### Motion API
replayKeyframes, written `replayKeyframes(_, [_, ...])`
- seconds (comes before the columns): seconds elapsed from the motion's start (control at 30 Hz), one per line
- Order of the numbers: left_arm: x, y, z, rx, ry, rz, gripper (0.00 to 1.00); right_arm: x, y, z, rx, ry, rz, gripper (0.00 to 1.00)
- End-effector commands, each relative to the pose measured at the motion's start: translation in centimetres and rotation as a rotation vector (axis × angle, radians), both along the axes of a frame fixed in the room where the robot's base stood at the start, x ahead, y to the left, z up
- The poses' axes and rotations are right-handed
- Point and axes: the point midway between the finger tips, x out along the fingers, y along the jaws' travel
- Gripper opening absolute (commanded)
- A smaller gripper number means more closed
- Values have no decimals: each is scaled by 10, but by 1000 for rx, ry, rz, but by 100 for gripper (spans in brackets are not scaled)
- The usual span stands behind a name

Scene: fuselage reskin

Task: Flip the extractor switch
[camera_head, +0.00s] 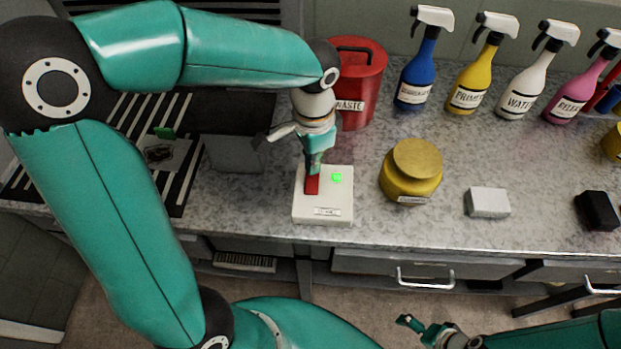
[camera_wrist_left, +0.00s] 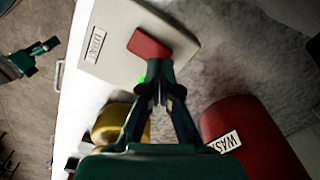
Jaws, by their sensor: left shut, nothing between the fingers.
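The extractor switch is a white box (camera_head: 323,211) on the counter with a red rocker (camera_head: 312,185) and a lit green lamp (camera_head: 337,177). My left gripper (camera_head: 313,172) is shut and empty, pointing down with its tips at the red rocker. In the left wrist view the shut fingertips (camera_wrist_left: 158,66) meet the edge of the red rocker (camera_wrist_left: 149,45) on the white box (camera_wrist_left: 115,50); I cannot tell how hard they touch. My right gripper (camera_head: 430,330) is low in front of the counter, away from the switch, its fingers apart.
A red waste bin (camera_head: 367,90) stands just behind the switch. A yellow jar (camera_head: 411,172) is to its right, then a white block (camera_head: 487,202) and a black block (camera_head: 597,210). Several spray bottles (camera_head: 467,75) line the back. A slotted grille (camera_head: 110,130) is at the left.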

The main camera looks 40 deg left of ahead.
Motion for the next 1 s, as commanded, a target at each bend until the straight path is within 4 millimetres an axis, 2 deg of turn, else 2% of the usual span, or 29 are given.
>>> replayKeyframes(1.0, [-1,1,-12,0,0,2,0,0,0,-10,0,0,0,100])
